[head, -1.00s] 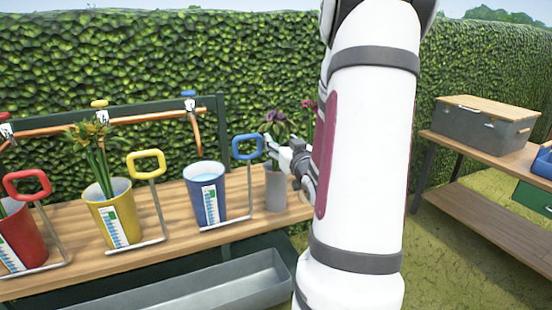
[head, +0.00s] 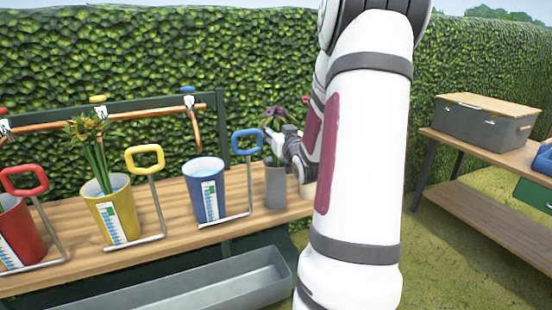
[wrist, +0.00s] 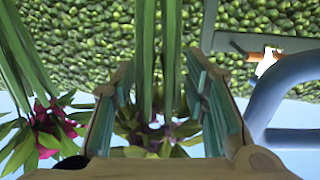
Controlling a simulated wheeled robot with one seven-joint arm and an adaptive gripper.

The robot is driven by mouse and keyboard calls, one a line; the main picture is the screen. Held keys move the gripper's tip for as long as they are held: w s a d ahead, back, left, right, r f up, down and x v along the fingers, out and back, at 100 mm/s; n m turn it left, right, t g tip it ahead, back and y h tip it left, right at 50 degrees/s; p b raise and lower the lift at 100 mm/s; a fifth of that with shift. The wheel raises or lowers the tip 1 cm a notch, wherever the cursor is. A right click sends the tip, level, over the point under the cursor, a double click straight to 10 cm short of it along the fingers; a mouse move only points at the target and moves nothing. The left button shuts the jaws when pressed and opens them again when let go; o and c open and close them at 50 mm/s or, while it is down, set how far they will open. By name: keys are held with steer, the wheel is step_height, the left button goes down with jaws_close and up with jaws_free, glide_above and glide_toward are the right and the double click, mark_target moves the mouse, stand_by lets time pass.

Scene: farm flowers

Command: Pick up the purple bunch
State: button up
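The purple bunch (head: 273,114) stands in a grey vase (head: 276,188) at the right end of the wooden bench, partly hidden by my gripper. My gripper (head: 272,139) is at the stems, above the vase rim. In the wrist view, green stems (wrist: 157,50) run between the two fingers of my gripper (wrist: 160,105), with the dark purple flower head (wrist: 154,127) beyond. The fingers stand apart on either side of the stems, with a small gap showing, so it looks open around them.
A pink bunch (wrist: 55,132) is close beside my gripper in the wrist view. A blue bucket (head: 206,190) with a blue-handled stand (head: 247,142) is left of the vase. Yellow (head: 112,212) and red (head: 15,232) buckets stand farther left. A hedge is behind.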

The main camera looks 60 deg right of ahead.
jaws_close()
steer(key=shift+r, duration=0.1)
step_height(320, 180, up, 18)
steer(key=p, duration=0.6)
step_height(320, 180, up, 2)
steer(key=shift+r+p, duration=0.2)
steer(key=shift+p, duration=0.75)
steer(key=shift+w, duration=0.1)
